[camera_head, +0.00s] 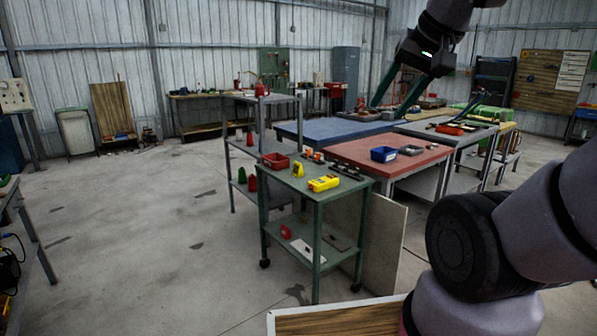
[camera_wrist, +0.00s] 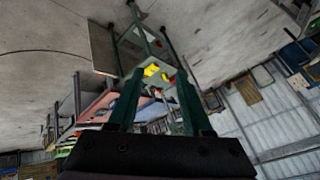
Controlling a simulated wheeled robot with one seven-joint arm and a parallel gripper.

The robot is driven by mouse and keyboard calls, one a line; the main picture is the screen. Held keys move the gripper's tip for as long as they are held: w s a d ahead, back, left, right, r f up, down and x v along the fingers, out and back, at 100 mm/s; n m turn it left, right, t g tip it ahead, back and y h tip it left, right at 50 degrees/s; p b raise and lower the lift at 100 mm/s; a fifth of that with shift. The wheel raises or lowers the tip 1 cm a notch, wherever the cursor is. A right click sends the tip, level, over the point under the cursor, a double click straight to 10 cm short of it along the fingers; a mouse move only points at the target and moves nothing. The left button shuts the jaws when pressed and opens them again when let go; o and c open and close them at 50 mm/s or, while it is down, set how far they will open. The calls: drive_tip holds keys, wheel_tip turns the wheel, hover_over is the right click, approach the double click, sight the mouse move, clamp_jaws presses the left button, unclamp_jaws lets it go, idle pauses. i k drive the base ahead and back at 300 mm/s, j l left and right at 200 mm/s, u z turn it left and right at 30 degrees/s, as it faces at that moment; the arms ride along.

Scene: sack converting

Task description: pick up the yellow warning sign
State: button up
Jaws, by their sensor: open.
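The yellow warning sign (camera_head: 298,169) appears to be the small upright yellow wedge on the top of a green wheeled cart (camera_head: 318,261). A yellow box-like item (camera_head: 324,183) with red marks lies close to its right. My gripper (camera_head: 390,109) is raised high at the upper right of the head view, well away from the sign. Its two green fingers are apart with nothing between them. In the wrist view, my open gripper (camera_wrist: 157,76) frames the distant cart top with small yellow items on it. I cannot tell there which is the sign.
A red bin (camera_head: 276,160) and small dark items share the cart top. A grey shelf rack (camera_head: 232,160) stands behind left, holding green and red wedges. A red-topped table (camera_head: 350,152) with a blue bin (camera_head: 383,154) stands behind right. Open floor lies left.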

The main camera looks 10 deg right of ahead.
sight(297, 170)
drive_tip(key=i+j+u, duration=0.15)
drive_tip(key=i+u, duration=0.15)
drive_tip(key=i, duration=1.45)
